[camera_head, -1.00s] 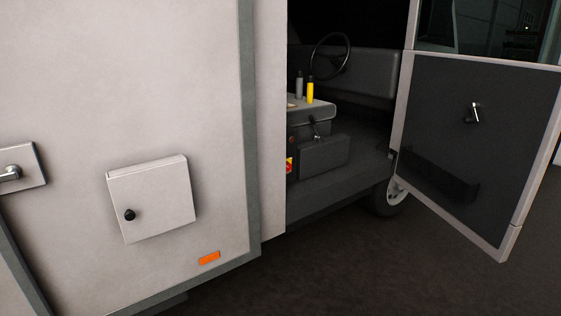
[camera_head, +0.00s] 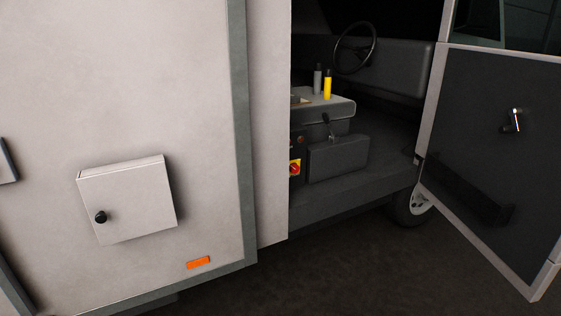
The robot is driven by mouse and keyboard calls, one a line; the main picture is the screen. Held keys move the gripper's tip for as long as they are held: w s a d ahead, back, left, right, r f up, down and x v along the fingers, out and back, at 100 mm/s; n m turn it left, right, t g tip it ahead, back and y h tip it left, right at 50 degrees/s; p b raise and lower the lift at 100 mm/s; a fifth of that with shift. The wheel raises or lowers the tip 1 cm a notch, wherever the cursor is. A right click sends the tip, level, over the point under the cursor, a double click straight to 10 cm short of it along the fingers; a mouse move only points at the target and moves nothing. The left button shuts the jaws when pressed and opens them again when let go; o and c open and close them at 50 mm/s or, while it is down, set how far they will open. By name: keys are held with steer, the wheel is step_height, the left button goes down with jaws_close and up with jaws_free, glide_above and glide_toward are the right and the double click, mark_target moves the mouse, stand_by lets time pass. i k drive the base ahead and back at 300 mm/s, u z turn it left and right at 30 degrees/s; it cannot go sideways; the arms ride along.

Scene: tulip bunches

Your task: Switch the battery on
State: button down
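No label for the battery can be read. My gripper is not in view.
The open cab door (camera_head: 490,150) stands out at the right. A closed pale box with a black knob (camera_head: 127,200) juts from the body side at left. Inside are a steering wheel (camera_head: 355,48), a yellow bottle (camera_head: 327,85) and a grey bottle (camera_head: 318,79). Dark floor lies clear in front.

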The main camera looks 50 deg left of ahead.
mark_target(295, 168)
steer(key=u, duration=0.4)
steer(key=i, duration=0.7)
steer(key=u, duration=1.05)
steer(key=i, duration=0.95)
steer(key=u, duration=0.5)
